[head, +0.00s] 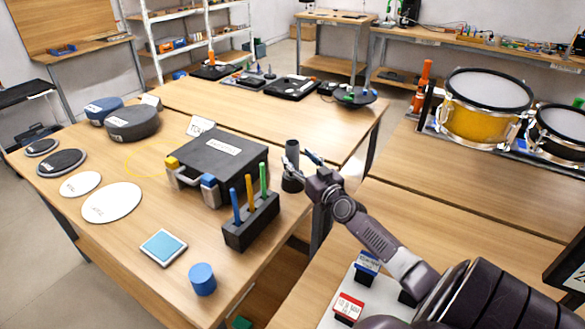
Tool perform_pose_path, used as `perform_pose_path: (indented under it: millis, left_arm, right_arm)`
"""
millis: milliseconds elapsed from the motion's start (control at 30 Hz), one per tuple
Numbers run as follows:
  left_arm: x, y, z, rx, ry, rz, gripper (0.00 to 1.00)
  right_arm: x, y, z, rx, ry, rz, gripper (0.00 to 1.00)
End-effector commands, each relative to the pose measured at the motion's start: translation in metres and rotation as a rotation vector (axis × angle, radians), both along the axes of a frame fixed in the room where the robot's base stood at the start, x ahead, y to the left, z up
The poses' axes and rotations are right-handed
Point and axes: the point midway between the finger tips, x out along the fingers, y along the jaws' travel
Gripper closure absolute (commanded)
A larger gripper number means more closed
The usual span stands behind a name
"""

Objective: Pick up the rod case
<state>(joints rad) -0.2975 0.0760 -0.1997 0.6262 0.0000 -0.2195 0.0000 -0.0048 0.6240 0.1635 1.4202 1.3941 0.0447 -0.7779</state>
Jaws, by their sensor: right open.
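A black case (215,162) with a white label lies on the near left table. It has a grey handle and yellow and blue corner pieces on its front side. In front of its right end stands a black block (252,226) holding upright blue, orange and green rods; the label is too small to tell which is the rod case. My right gripper (304,158) is open, to the right of the black case and apart from it. It overlaps a dark upright cylinder (292,183) in the view; contact cannot be told. My left gripper is not in view.
Round pads (112,203) and dark drum-like discs (133,124) lie at the table's left. A blue-topped square pad (163,247) and a blue cylinder (202,279) are in front. A yellow drum (484,115) stands at right. A gap separates the tables.

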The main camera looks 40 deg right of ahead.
Motion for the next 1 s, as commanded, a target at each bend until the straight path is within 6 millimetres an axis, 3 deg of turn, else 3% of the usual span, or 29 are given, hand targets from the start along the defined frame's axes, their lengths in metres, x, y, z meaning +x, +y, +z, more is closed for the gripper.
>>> perform_pose_path:
  millis: [233, 567, 1000]
  left_arm:
    - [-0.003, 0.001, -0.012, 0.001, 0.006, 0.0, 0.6]
    - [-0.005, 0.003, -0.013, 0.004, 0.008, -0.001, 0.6]
    - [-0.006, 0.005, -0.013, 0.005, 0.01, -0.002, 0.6]
  right_arm:
    - [0.032, -0.005, -0.001, 0.0, -0.002, 0.0, 0.48]
    - [0.038, -0.007, 0.001, 0.0, 0.0, 0.0, 0.48]
    - [0.038, -0.007, 0.001, 0.0, 0.0, 0.0, 0.94]
